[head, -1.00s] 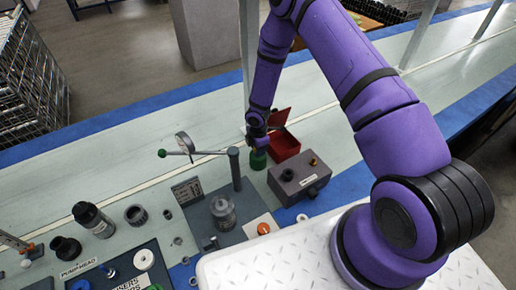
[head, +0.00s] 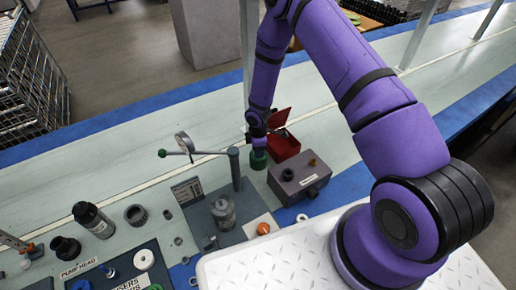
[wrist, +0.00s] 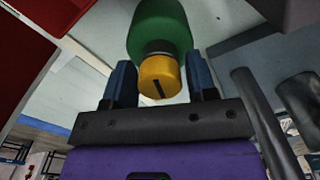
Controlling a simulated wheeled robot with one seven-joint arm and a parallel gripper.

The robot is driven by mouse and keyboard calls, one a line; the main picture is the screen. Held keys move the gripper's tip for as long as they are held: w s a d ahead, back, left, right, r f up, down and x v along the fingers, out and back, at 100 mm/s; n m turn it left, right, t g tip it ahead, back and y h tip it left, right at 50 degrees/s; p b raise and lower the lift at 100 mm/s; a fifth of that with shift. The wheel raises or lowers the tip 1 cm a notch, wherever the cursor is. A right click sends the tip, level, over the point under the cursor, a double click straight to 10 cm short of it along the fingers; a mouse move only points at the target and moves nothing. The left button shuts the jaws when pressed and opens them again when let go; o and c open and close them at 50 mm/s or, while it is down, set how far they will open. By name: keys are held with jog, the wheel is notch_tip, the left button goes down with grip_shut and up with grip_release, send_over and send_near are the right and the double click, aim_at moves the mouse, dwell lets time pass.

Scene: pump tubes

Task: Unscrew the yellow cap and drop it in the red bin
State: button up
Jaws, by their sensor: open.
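The yellow cap (wrist: 160,78) has a dark slot mark and sits on the end of a green piece (wrist: 160,28) in the wrist view. My gripper (wrist: 161,66) is open, with one blue finger on each side of the cap and small gaps showing. In the head view my gripper (head: 256,138) points down over the green piece (head: 258,160) and hides the cap. The red bin (head: 283,148) stands just right of my gripper with its lid raised.
A grey box with knobs (head: 299,180) stands in front of the bin. A press with a green-tipped lever (head: 236,168) is close on the left. The conveyor behind is clear.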

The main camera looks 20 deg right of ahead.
jog(key=m, duration=1)
jog(key=shift+m, duration=0.3)
jog(key=m, duration=0.4)
jog(key=c, duration=0.8)
jog(key=shift+n, duration=1.7)
jog(key=o, duration=0.3)
jog(key=c, duration=0.3)
